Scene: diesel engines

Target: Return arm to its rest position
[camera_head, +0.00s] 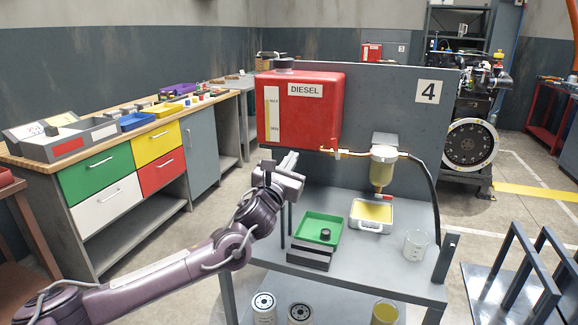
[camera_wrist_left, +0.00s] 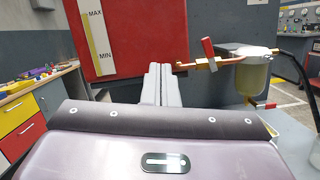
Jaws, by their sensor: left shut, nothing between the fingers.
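My left arm comes in from the lower left of the head view. Its gripper (camera_head: 289,160) is shut and empty, held in front of the lower part of the red diesel tank (camera_head: 318,110). In the left wrist view the two grey fingers (camera_wrist_left: 160,82) lie together, with the tank (camera_wrist_left: 125,40) behind them. The brass valve with a red lever (camera_wrist_left: 209,56) is to the right of the fingers and apart from them. My right gripper is not in view.
A filter bowl (camera_head: 384,168) hangs above a white tray of yellow fluid (camera_head: 368,226). A green tray (camera_head: 305,236) and a glass beaker (camera_head: 415,245) stand on the grey bench (camera_head: 375,270). A workbench with coloured drawers (camera_head: 95,178) is at left. Open floor lies between the benches.

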